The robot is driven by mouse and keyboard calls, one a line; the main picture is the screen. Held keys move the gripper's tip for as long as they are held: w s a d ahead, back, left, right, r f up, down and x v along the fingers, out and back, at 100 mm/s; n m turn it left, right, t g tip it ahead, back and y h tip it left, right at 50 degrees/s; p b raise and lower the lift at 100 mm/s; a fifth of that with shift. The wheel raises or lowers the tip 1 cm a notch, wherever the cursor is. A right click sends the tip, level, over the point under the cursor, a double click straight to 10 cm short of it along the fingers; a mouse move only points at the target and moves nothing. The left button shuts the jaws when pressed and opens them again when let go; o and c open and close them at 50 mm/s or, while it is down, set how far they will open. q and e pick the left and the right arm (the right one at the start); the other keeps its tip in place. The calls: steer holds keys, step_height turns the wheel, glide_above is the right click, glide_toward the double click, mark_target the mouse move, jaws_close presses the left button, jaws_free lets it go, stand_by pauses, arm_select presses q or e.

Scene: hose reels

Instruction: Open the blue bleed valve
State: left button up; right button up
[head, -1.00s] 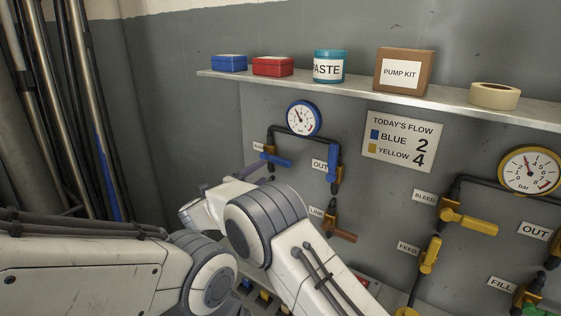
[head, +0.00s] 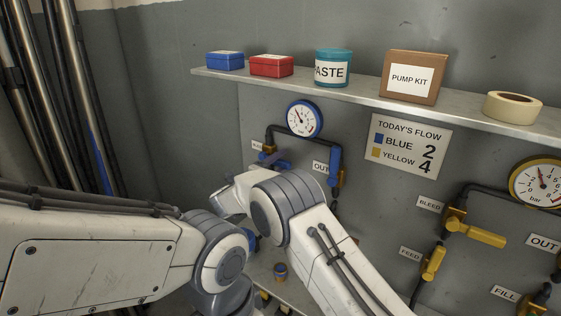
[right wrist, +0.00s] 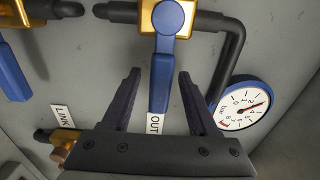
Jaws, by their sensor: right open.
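The blue bleed valve's handle (head: 268,156) is at the upper left of the panel, below and left of the blue-rimmed gauge (head: 304,119), partly behind my right wrist. The gripper is open, one dark finger on each side; I cannot tell whether either touches. In the head view the right gripper's fingers are largely hidden behind the wrist. My left gripper does not show.
The blue OUT valve (head: 335,165) stands close to the right of the bleed valve. Another blue handle (right wrist: 12,72) is at the wrist view's left edge. Yellow valves (head: 475,233) are further right. A shelf (head: 370,97) with boxes and tins runs above.

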steer(key=shift+d, duration=0.1)
jaws_close()
steer(key=shift+f, duration=0.1)
stand_by(1.1)
